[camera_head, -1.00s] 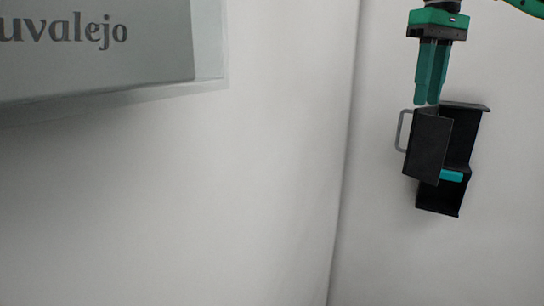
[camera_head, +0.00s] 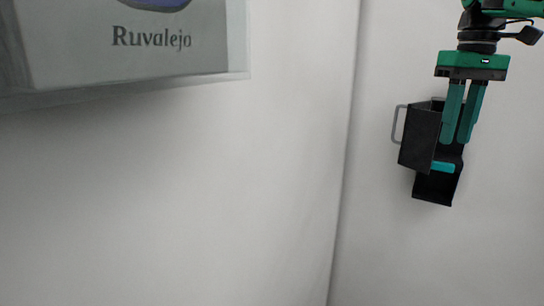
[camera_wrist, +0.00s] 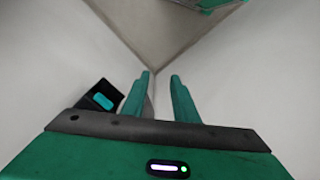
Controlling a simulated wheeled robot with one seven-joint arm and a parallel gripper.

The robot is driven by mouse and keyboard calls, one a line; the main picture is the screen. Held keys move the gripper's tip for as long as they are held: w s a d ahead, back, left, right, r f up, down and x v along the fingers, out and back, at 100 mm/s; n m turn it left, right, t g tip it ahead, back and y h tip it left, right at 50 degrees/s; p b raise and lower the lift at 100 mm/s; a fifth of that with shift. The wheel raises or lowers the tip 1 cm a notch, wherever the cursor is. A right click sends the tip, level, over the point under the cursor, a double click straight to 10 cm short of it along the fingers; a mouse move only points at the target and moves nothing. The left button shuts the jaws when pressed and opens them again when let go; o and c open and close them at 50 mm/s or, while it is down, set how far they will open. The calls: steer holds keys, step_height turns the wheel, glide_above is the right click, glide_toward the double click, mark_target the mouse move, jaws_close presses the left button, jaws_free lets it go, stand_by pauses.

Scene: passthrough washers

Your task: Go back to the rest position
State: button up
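My gripper (camera_head: 460,142) is at the upper right of the head view, with its two green fingers pointing down and a gap between them. It is open, and nothing shows between the fingers. In the head view the fingers overlap a black wall-mounted box (camera_head: 420,138) that has a grey handle on its left side and a teal piece (camera_head: 443,167) inside.
A framed picture (camera_head: 178,66) lettered "Ruvalejo" hangs at the upper left. A wall corner runs down the middle of the head view. The white walls around the box are bare. A green object (camera_wrist: 208,5) shows at the top of the wrist view.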

steer(key=s+d+f+m, duration=0.2)
steer(key=s+f, duration=0.3)
steer(key=f, duration=0.2)
steer(key=s+d+f+m, duration=0.2)
steer(key=s+f, duration=0.4)
steer(key=f, duration=0.2)
steer(key=shift+s+d+f+m, duration=0.15)
steer(key=shift+s+d+m, duration=0.05)
steer(key=shift+s+m, duration=0.1)
steer(key=o, duration=0.4)
steer(key=s+f+m, duration=0.1)
steer(key=s+f, duration=0.3)
steer(key=s+f+m, duration=0.1)
steer(key=s+f, duration=0.3)
steer(key=f, duration=0.1)
steer(key=s+f+m, duration=0.1)
steer(key=s+f, duration=0.3)
steer(key=f, duration=0.1)
steer(key=shift+s+a+m, duration=0.25)
steer(key=shift+a+m, duration=0.05)
steer(key=shift+a, duration=0.05)
steer(key=o, duration=0.5)
steer(key=shift+s+f, duration=0.15)
steer(key=shift+f, duration=0.05)
steer(key=shift+c, duration=0.6)
